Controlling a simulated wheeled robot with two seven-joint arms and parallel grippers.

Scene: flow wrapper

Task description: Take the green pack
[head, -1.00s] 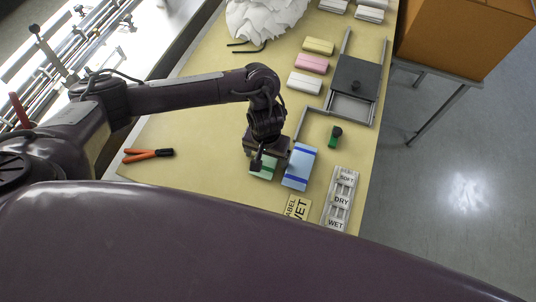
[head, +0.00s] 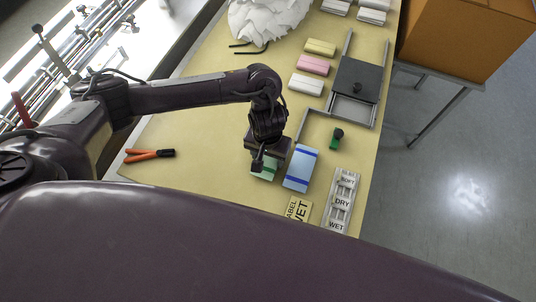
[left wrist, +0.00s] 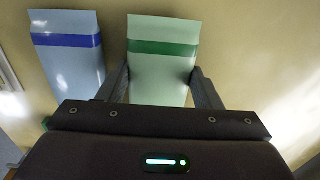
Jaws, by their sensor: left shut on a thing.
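The green pack (head: 265,173), pale green with a darker green band, lies on the yellow table, partly hidden under my left gripper in the head view. In the left wrist view the green pack (left wrist: 163,62) sits between the two fingers. My left gripper (head: 263,160) is shut on it, with one finger at each side; the fingers also show in the left wrist view (left wrist: 162,88). A blue pack (head: 300,168) with darker blue bands lies just to the right; it also shows in the left wrist view (left wrist: 70,52). My right gripper is not in view.
Yellow, pink and white packs (head: 312,65) lie farther back. Orange-handled pliers (head: 150,154) lie left. The table is clear between pliers and gripper.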

